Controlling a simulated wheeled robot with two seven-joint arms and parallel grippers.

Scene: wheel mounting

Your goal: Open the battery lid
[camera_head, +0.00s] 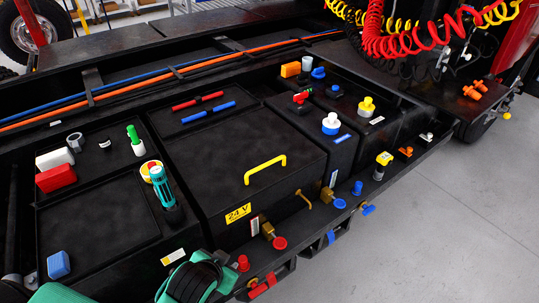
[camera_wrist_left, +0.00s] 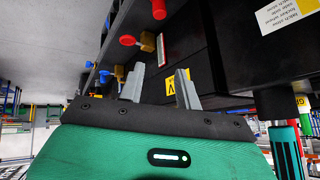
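The battery lid (camera_head: 215,150) is the large flat black cover in the middle of the truck chassis, and it looks closed. A yellow handle (camera_head: 265,168) stands on it toward its right side. A yellow "24 V" label (camera_head: 238,212) is on the box's front face; it also shows in the left wrist view (camera_wrist_left: 179,86). My left gripper (camera_head: 205,268) is low in front of the box, apart from the handle. In the left wrist view its two grey fingers (camera_wrist_left: 160,82) are spread with nothing between them. My right gripper is not in view.
A teal ribbed cylinder (camera_head: 164,188) stands left of the lid. Red (camera_head: 279,242) and blue (camera_head: 368,209) valve knobs stick out along the front edge. Coiled red hoses (camera_head: 400,42) hang at the upper right. Grey floor (camera_head: 450,220) is clear at the right.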

